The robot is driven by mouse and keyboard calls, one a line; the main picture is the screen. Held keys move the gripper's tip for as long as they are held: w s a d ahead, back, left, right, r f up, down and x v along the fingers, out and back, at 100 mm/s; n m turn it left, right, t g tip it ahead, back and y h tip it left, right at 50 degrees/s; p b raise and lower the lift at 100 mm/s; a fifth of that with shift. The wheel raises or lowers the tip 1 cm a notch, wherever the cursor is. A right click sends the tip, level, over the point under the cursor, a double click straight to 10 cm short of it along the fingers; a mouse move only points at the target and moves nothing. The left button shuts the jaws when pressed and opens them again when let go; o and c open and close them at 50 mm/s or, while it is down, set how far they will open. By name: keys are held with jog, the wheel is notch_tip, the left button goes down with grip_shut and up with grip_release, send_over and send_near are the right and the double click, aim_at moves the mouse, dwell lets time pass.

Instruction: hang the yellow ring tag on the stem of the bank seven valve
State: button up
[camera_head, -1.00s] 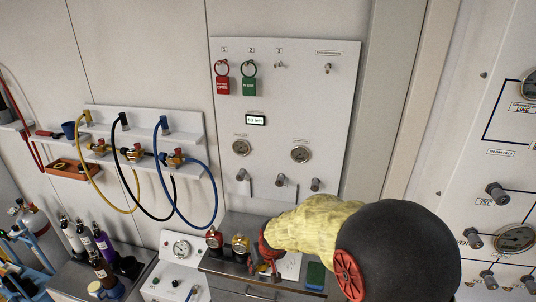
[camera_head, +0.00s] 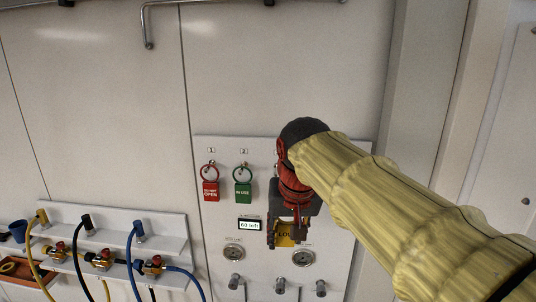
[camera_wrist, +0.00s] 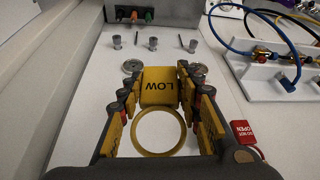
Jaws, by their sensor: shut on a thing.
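The yellow tag (camera_head: 285,232), marked LOW, is between the fingers of my gripper (camera_head: 286,241). In the wrist view the fingers (camera_wrist: 157,92) are shut on the tag's plate (camera_wrist: 159,86), and its yellow ring (camera_wrist: 160,132) sticks out toward the camera, empty. The gripper is in front of the white panel (camera_head: 220,215), right of the small display. I cannot tell which valve is bank seven; no such label is readable. The panel's third hook is hidden behind my gripper.
A red tag (camera_head: 211,190) and a green tag (camera_head: 243,190) hang by rings on the panel's hooks. Two gauges (camera_head: 234,253) (camera_head: 303,258) and several knobs lie below. A hose shelf (camera_head: 110,222) stands left. A metal rail (camera_head: 148,30) runs above.

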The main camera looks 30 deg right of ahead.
jog(key=shift+s+d+r, duration=0.1)
jog(key=shift+s+r, duration=0.05)
jog(key=shift+r, duration=0.35)
jog(key=shift+s+d+r, duration=0.1)
jog(key=shift+r, duration=0.35)
jog(key=w+d+p, duration=0.2)
jog(key=w+d, duration=0.1)
jog(key=w, duration=0.5)
jog(key=w+d+f+p, duration=0.1)
jog(key=w+d+p, duration=0.1)
jog(key=w, duration=0.6)
jog(key=shift+w+d+p, duration=0.35)
jog(key=shift+d+p, duration=0.05)
jog(key=shift+d, duration=0.35)
jog(key=shift+f, duration=0.1)
jog(key=shift+w+f, duration=0.1)
jog(key=shift+f, duration=0.05)
jog(key=o, duration=1)
jog(key=shift+c, duration=0.2)
